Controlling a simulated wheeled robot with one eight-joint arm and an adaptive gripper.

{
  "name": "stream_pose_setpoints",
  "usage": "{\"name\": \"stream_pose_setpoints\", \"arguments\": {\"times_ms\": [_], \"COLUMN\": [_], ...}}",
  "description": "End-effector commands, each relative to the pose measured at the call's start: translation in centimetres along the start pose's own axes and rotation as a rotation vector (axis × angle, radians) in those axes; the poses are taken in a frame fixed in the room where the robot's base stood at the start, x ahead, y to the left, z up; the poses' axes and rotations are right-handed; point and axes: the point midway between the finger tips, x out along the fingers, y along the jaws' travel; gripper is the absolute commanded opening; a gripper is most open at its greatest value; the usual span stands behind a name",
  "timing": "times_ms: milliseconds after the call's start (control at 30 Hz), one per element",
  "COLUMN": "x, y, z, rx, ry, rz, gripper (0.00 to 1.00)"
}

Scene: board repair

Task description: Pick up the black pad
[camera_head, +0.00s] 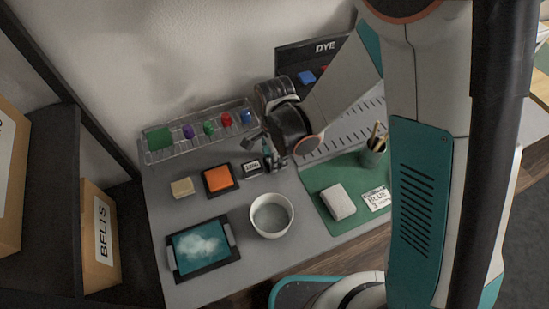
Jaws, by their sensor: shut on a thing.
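A small black pad (251,168) with a white label sits low at the grey table, between an orange pad and my gripper. The label is too small to read surely. My gripper (269,157) reaches in from the upper right, with its fingers pointing down and left beside the pad's right edge. It is shut on what appears to be this pad. The fingers and the dark wrist hide the contact, and I cannot tell whether the pad is clear of the table.
An orange pad (220,180), a beige block (182,187), a white bowl (271,215) and a tablet (202,247) lie nearby. A clear rack (165,154) of coloured items stands behind. On the green mat (316,178) are a white block (338,201) and a pen cup (373,153).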

Motion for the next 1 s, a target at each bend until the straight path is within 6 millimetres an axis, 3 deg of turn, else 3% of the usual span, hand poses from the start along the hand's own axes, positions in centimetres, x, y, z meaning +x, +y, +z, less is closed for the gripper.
{"name": "stream_pose_setpoints", "arguments": {"times_ms": [267,800,1000], "x": [-2.8,-15.6,-18.7], "y": [0.0,0.0,0.1], "z": [0.0,0.0,0.0], "rx": [0.0,0.0,0.0], "ry": [0.0,0.0,0.0], "rz": [0.0,0.0,0.0], "gripper": [0.13,0.13,0.13]}}
